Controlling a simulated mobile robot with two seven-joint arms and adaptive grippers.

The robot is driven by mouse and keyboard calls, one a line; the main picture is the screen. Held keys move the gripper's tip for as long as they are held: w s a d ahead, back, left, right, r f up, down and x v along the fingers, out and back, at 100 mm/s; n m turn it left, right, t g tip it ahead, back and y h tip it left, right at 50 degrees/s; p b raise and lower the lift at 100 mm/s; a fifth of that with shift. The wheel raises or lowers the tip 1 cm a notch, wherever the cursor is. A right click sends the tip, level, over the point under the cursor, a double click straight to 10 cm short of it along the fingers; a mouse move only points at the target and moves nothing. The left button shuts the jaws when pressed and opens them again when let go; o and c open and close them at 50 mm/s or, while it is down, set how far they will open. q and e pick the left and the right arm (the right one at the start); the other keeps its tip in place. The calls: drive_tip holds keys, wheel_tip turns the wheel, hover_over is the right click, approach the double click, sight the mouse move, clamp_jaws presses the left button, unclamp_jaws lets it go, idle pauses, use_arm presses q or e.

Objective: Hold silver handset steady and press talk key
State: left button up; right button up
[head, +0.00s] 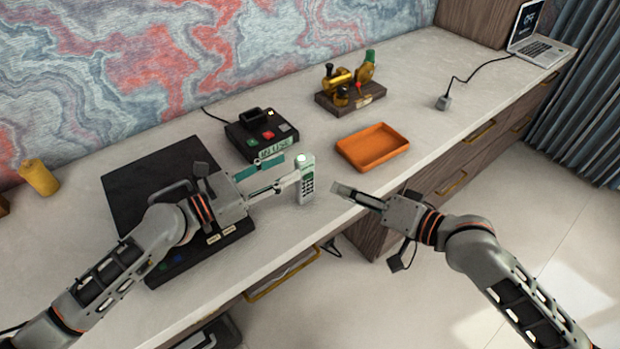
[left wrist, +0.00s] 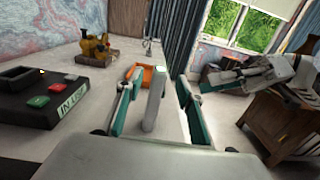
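The silver handset (head: 307,187) stands upright near the desk's front edge, with dark keys on the side facing the head camera and a green patch at its top. I cannot make out which key is the talk key. My left gripper (head: 291,169) is open, its teal-padded fingers pointing at the handset. In the left wrist view the handset (left wrist: 153,103) shows between the two fingers, with a gap on each side. My right gripper (head: 343,190) has its fingers together and empty, to the right of the handset and apart from it; it also shows in the left wrist view (left wrist: 212,78).
A black base with coloured buttons and an "IN USE" sign (head: 270,150) stands behind the handset. An orange tray (head: 372,147) is behind to the right. A brass model (head: 350,90) stands farther back. A black desk pad (head: 135,185) lies under my left arm.

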sight(296, 162)
use_arm(q)
drive_tip(key=x, duration=0.6)
drive_tip(key=shift+w+d, duration=0.2)
drive_tip(key=shift+d, duration=0.05)
clamp_jaws()
use_arm(e)
clamp_jaws()
idle(0.9)
